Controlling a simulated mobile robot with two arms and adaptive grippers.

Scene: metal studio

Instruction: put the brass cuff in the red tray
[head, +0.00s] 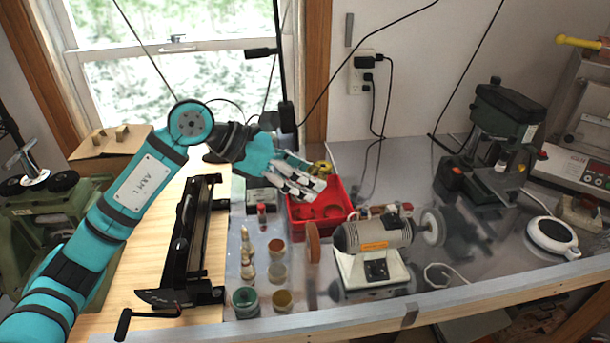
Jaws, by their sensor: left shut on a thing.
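The red tray (342,199) stands on the metal bench, behind the bench grinder. My left gripper (318,176) reaches in from the left and is over the tray. It is shut on the brass cuff (323,166), a small yellowish ring that shows at its fingertips, above the tray's back part. The fingers hide part of the cuff and part of the tray. Reddish round shapes show inside the tray below the gripper. My right gripper is not in view.
The bench grinder (372,237) stands close in front of the tray. Several small jars and a green tin (245,301) stand to the left. A drill press (490,140) is at the back right. A black clamp-like tool (190,240) lies on the wooden part.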

